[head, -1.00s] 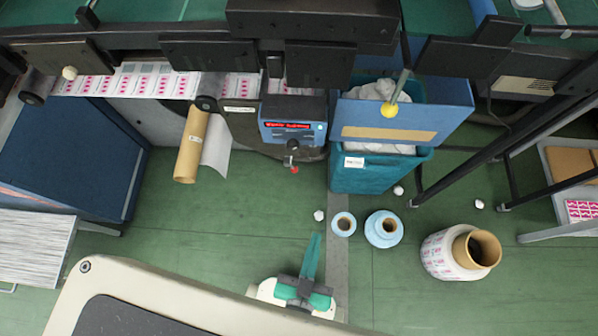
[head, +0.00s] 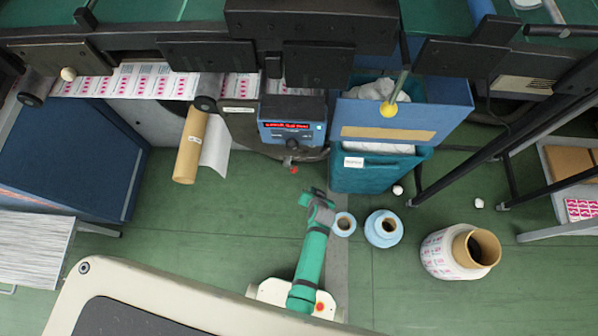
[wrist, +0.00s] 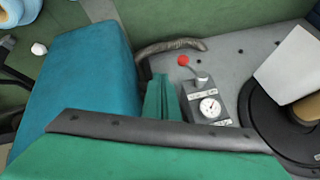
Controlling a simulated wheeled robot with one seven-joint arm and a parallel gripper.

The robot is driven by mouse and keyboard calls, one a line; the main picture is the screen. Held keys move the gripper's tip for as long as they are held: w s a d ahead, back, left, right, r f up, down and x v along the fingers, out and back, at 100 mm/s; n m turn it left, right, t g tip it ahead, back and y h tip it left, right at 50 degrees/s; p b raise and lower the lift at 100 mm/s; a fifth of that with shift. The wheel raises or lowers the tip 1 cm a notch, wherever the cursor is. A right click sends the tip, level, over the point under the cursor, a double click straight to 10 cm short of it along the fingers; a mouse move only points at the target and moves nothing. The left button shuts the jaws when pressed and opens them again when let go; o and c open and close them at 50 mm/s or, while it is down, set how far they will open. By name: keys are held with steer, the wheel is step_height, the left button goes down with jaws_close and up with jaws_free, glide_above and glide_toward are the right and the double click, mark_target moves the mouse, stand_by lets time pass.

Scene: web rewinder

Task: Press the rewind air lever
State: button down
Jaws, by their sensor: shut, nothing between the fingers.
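The air lever is a short lever with a red knob, which shows in the wrist view (wrist: 183,60) and below the control panel in the head view (head: 293,170). In the wrist view it rises from a grey block with a round white gauge (wrist: 209,106) and small labels too small to read. My gripper (wrist: 161,98) is shut and empty, with its fingers left of the gauge block and the red knob beyond them, apart from it. In the head view my gripper (head: 314,193) is just below and right of the red knob; its fingertips are hard to make out.
A teal bin (head: 372,175) stands right of the lever, close to my gripper. A brown cardboard core (head: 190,150) is to its left. Blue rolls (head: 384,228) and a large printed roll (head: 455,255) stand on the green floor. A curved dark handle (wrist: 170,46) passes near the lever.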

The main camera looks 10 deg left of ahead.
mark_target(292, 168)
steer(key=shift+g+y, duration=0.4)
steer(key=shift+g, duration=0.3)
steer(key=w, duration=0.1)
steer(key=w+a, duration=0.1)
steer(key=w, duration=0.1)
steer(key=w+a+f, duration=0.1)
steer(key=w, duration=0.1)
steer(key=shift+w, duration=0.2)
steer(key=shift+a, duration=0.1)
steer(key=a+x, duration=0.2)
steer(key=x, duration=1.1)
steer(key=shift+a+r, duration=0.2)
steer(key=shift+r, duration=0.2)
